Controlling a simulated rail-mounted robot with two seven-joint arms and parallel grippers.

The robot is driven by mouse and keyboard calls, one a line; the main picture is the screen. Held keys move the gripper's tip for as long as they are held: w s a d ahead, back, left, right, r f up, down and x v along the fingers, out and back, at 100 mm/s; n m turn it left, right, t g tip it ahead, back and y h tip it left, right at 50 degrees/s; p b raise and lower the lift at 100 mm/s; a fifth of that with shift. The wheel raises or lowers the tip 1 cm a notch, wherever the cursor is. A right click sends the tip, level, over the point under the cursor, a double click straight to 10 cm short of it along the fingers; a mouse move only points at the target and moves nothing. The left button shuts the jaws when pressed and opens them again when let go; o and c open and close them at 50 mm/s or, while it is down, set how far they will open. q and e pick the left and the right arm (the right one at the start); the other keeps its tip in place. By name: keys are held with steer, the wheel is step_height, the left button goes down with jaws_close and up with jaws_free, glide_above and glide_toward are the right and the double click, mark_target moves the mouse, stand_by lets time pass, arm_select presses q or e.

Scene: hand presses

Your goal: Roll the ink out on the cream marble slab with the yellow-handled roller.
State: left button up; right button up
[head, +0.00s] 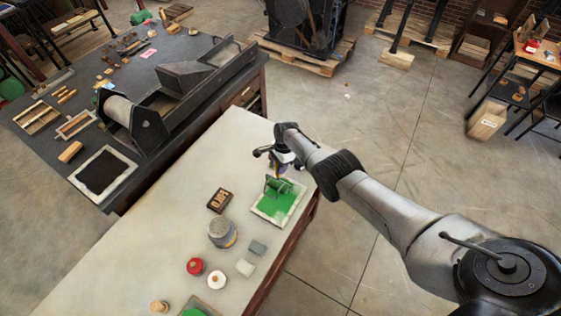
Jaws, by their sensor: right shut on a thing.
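The cream marble slab (262,209) lies near the right edge of the pale table, and green ink (279,207) covers much of its top. My right gripper (280,171) is over the slab's far side, shut on the yellow-handled roller (278,186). The roller's frame is at the far part of the ink; I cannot tell whether its drum touches the slab. The gripper hides most of the handle. My left gripper is not in view.
On the pale table (150,235) near the slab are a type block (219,200), a tin (222,233), grey and pale blocks, and red (194,267) and white round items. A dark bench (130,185) with a press (165,105) stands at the left. The table's far end is clear.

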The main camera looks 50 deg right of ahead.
steer(key=s+a+p, duration=0.1)
steer(key=a+p, duration=0.3)
steer(key=a, duration=0.2)
steer(key=shift+s, duration=0.2)
stand_by(0.4)
steer(key=s+a+p, duration=0.1)
steer(key=a+p, duration=0.4)
steer(key=a, duration=0.1)
steer(key=shift+s+a, duration=0.25)
steer(key=shift+a, duration=0.1)
stand_by(0.4)
steer(key=shift+r, duration=0.2)
